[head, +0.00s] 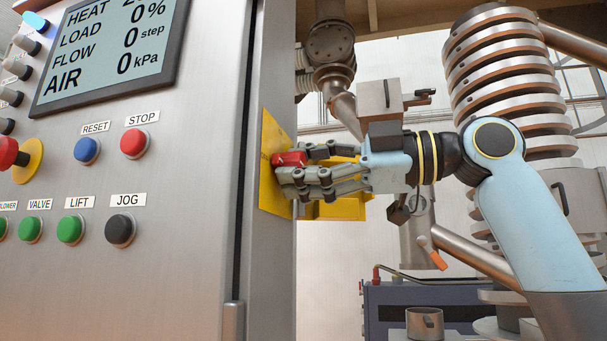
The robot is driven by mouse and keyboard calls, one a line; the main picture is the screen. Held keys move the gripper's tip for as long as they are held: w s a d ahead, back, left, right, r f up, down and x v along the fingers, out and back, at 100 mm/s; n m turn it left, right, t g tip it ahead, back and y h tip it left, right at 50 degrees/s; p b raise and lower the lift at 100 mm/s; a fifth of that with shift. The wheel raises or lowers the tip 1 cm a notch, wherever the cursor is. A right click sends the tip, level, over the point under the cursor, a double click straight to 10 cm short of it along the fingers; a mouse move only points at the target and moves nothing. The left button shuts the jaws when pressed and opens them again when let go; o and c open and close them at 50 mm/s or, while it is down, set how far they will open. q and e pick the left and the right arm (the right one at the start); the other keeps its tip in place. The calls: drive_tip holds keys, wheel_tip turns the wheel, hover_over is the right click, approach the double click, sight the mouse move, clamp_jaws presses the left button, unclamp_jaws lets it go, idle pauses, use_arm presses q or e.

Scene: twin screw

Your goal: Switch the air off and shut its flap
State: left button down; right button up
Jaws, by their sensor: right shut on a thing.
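A yellow plate (268,190) is fixed on the side face of the steel cabinet. A red switch handle (289,159) stands out from it. My right gripper (300,170) comes in from the right and its fingers are shut on the red handle, hiding much of it. A yellow flap or cover (338,208) shows behind and below the fingers, standing out from the plate; it looks open, but the fingers hide part of it. The cabinet display (108,50) reads AIR 0 kPa, FLOW 0 step and LOAD 0 %. My left gripper is not in view.
The cabinet front (170,240) carries a red STOP button (133,143), a blue RESET button (87,150) and several lower buttons. A ribbed metal column (505,70) and pipes stand behind my right arm. A dark blue unit (400,300) sits low at the back.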

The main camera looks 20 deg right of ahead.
idle(0.4)
drive_tip(key=o, duration=1.2)
drive_tip(key=shift+s, duration=0.1)
drive_tip(key=shift+v, duration=3.7)
